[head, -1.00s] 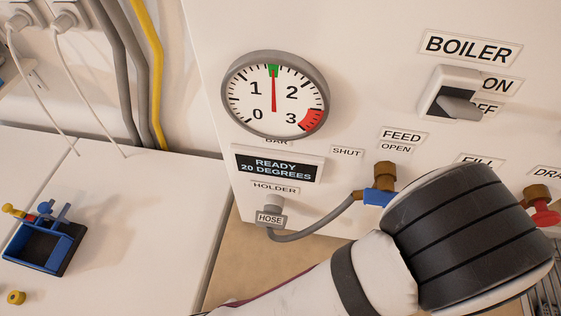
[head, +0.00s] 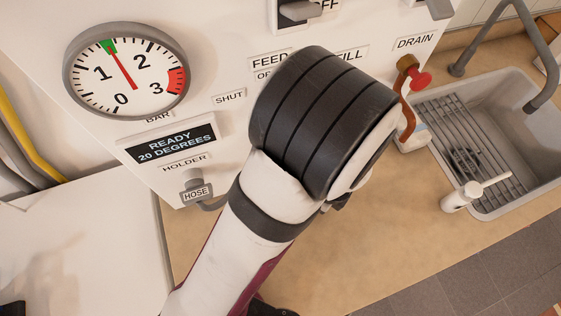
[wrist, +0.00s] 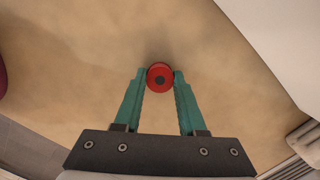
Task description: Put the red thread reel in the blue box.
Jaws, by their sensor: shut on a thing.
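The red thread reel (wrist: 159,77) is a small round red thing with a dark centre, seen end-on in the wrist view. My gripper (wrist: 159,75) has its two green fingers on either side of the reel and is shut on it. The tan worktop lies behind the reel; I cannot tell how high it is held. In the head view my dark wrist and white arm hide the gripper and the reel. The blue box is not clearly in view now; only a dark scrap shows at the head view's lower left corner.
The white boiler panel (head: 225,145) with its gauge (head: 125,72) and hose holder (head: 195,190) stands behind my arm. Tan worktop (head: 350,265) is clear in front; a white surface (head: 80,250) lies at left.

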